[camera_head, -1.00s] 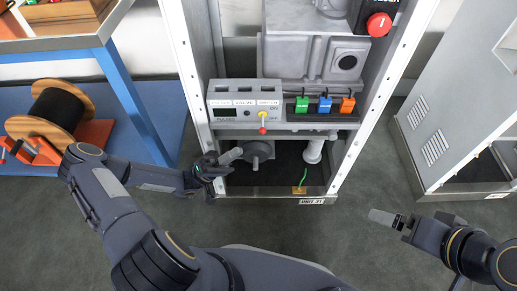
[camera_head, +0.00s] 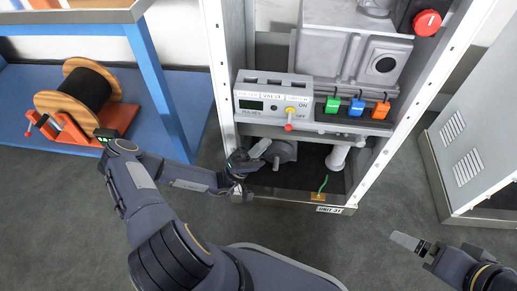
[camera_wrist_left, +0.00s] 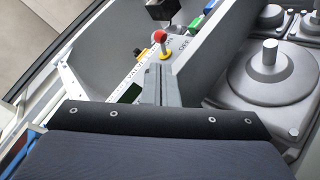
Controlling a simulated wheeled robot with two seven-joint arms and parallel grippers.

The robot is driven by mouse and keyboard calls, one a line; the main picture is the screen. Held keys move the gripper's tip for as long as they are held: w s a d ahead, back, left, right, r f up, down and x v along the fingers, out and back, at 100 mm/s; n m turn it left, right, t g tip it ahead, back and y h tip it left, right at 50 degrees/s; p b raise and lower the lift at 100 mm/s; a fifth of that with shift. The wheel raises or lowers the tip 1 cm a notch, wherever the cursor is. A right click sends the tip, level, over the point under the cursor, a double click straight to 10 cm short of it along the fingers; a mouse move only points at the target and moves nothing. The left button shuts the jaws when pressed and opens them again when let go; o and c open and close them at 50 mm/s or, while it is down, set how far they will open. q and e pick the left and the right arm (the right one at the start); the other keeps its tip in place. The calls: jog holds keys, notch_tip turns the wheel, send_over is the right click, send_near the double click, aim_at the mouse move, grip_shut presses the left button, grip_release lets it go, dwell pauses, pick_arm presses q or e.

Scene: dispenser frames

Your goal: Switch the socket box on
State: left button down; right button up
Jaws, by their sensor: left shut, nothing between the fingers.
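The socket box (camera_head: 273,101) is a pale grey unit with a green display, set on a shelf of the open cabinet. Its switch lever (camera_head: 290,117) has a yellow base and a red tip; the tip points down to the OFF side. My left gripper (camera_head: 261,149) is shut and empty, below and left of the lever, apart from it. In the left wrist view the shut fingers (camera_wrist_left: 160,86) point towards the red-tipped lever (camera_wrist_left: 161,38), with a gap between. My right gripper (camera_head: 407,242) is outside the cabinet at the right; its finger gap cannot be made out.
Green, blue and orange connectors (camera_head: 357,107) sit right of the box. A red knob (camera_head: 427,22) is above them. A grey round fitting (camera_head: 283,153) lies close beside my left fingers under the shelf. A cable spool (camera_head: 85,92) stands on the blue shelf at left.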

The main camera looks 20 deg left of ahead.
aim_at(289, 121)
pick_arm(q)
jog(key=x, duration=0.5)
jog(key=shift+w+d+r+b, duration=0.15)
jog(key=shift+d+r+b, duration=0.15)
jog(key=shift+b, duration=0.1)
pick_arm(e)
jog(key=shift+f, duration=0.5)
